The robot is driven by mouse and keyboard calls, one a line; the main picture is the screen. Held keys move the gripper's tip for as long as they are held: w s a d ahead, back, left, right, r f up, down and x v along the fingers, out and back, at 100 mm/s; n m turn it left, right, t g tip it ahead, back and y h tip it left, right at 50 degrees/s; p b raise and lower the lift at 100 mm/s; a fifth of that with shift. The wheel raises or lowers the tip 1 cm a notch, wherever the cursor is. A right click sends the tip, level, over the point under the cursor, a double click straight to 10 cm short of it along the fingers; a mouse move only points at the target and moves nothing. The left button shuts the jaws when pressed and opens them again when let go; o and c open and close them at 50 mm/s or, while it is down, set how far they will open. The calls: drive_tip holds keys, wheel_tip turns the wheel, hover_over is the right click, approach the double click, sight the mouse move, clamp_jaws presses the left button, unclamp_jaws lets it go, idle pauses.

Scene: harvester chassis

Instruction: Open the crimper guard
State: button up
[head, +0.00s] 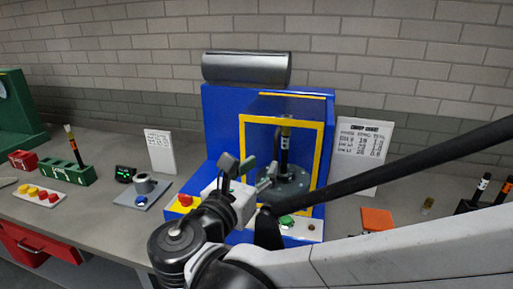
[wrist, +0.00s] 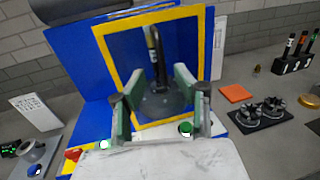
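The crimper is a blue machine (head: 225,120) against the wall. Its guard, a yellow-edged frame (head: 319,150) with a see-through pane, stands upright across the front of the opening. It also shows in the wrist view (wrist: 103,58). Behind it, a dark upright rod (head: 285,150) stands on a grey round base (head: 291,183). My gripper (head: 248,172) is in front of the guard, near its lower left. In the wrist view my gripper (wrist: 158,98) has its fingers spread with nothing held between them. I cannot tell whether a finger touches the frame.
A red button (head: 185,200) and a green button (head: 286,221) sit on the machine's front ledge. A grey cylinder (head: 246,68) lies on top. To the right are an orange pad (head: 377,219) and dark fixtures (wrist: 271,110). A grey fixture (head: 143,190) stands left.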

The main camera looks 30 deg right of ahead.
sight(275, 151)
drive_tip(key=shift+x, duration=4.45)
drive_tip(key=shift+c, duration=0.4)
clamp_jaws()
